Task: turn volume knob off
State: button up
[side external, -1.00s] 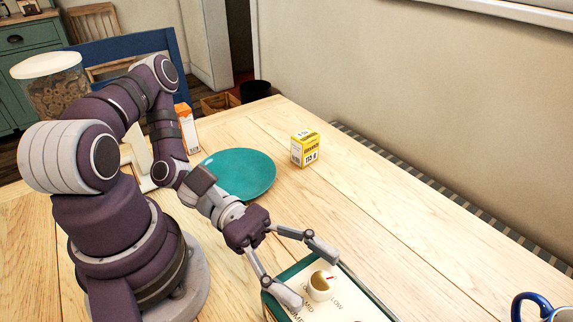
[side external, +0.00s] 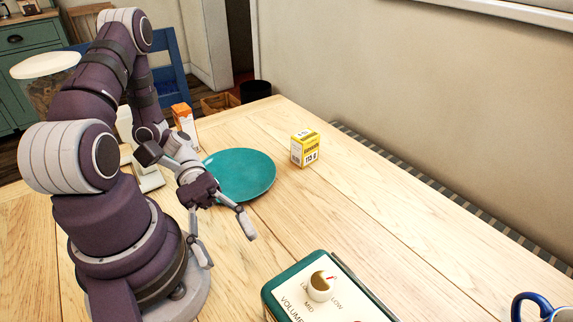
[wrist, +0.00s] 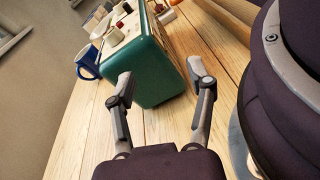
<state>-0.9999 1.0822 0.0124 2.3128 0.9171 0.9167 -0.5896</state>
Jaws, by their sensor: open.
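The volume knob (side external: 320,287) is a cream round dial with a tan top and a red pointer mark. It sits on the cream panel (side external: 349,300) of a green box (side external: 272,293) at the bottom of the side view. The panel reads VOLUME, MID and LOW. The red mark points up and right, on the far side from MID; any label there is hidden. My gripper (side external: 227,246) is open and empty, left of the box and apart from it. In the wrist view its spread fingers (wrist: 160,78) face the green box's side (wrist: 158,68).
A teal plate (side external: 240,175) lies behind my gripper, with a yellow box (side external: 305,148) to its right. An orange-and-white carton (side external: 185,121) stands farther left. A blue mug (side external: 530,307) is at the right front. The wooden table between plate and green box is clear.

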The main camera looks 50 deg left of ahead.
jog(key=a+f+m+g+y, duration=0.1)
jog(key=m+g+y, duration=0.1)
jog(key=m, duration=0.2)
jog(key=m+g+y, duration=0.2)
jog(key=m+y, duration=0.1)
jog(key=m, duration=0.1)
jog(key=a+f+m+g+y, duration=0.1)
jog(key=m+g+y, duration=0.1)
jog(key=m, duration=0.2)
jog(key=shift+w+a+f, duration=0.25)
jog(key=shift+a+f, duration=0.05)
jog(key=shift+a, duration=0.05)
jog(key=w+m+y, duration=0.3)
jog(key=m+y, duration=0.1)
jog(key=m, duration=0.2)
jog(key=m+t+y, duration=0.6)
jog(key=m, duration=1.4)
send_near(323, 279)
jog(key=f, duration=0.9)
jog(key=shift+s+a+f, duration=0.15)
jog(key=shift+s+a, duration=0.2)
jog(key=shift+s, duration=0.05)
jog(key=shift+h, duration=0.3)
grip_shut()
